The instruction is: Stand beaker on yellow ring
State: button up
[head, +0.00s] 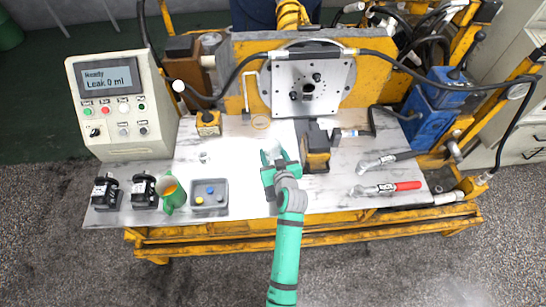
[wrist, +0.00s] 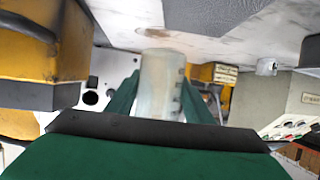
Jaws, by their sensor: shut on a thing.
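My gripper (head: 278,164) is over the middle of the table, shut on a clear beaker. The beaker (wrist: 162,85) fills the space between my green fingers (wrist: 160,104) in the wrist view, with dark marks on its side. In the head view the beaker (head: 270,152) is small and pale, partly hidden by my gripper. The yellow ring (head: 260,122) is a thin outline on the table, farther back and slightly left of my gripper, apart from the beaker. In the wrist view, a faint tan oval (wrist: 156,33) beyond the beaker seems to be this ring.
A dark and yellow block (head: 317,158) stands close right of my gripper. A small yellow box (head: 208,124) is left of the ring. Tools (head: 388,188) lie right.

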jog(key=shift+w+d+f, duration=0.15)
jog(key=shift+w+f, duration=0.5)
jog(key=shift+f, duration=1.65)
jog(key=shift+f, duration=0.15)
jog(key=o, duration=1.1)
